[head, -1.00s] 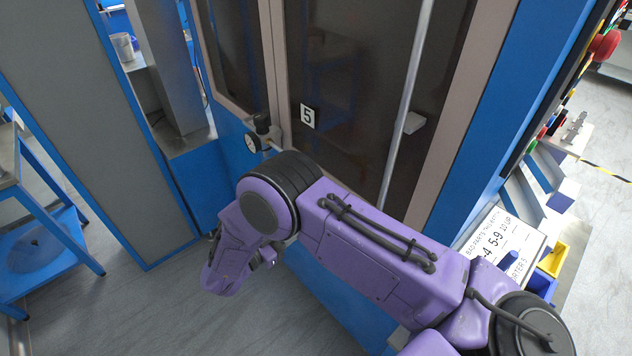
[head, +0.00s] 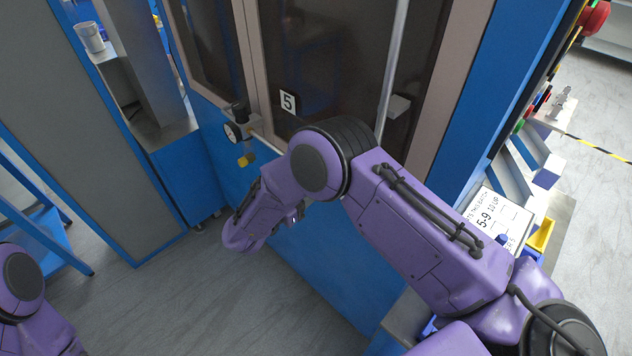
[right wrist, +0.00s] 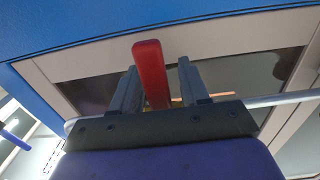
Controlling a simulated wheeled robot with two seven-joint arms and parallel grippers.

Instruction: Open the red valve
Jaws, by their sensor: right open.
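The red valve handle (right wrist: 150,75) shows in the right wrist view as a flat red bar. It stands between the two grey fingers of my right gripper (right wrist: 159,76), closer to the left finger. The fingers are apart, and I cannot tell whether either one touches the handle. In the head view the red handle is hidden, and my right arm reaches down in front of the blue cabinet (head: 310,265). A piece of my left arm shows at the lower left of the head view, but its gripper is out of frame.
A yellow bin (head: 541,236) stands at right. Floor at lower left is clear.

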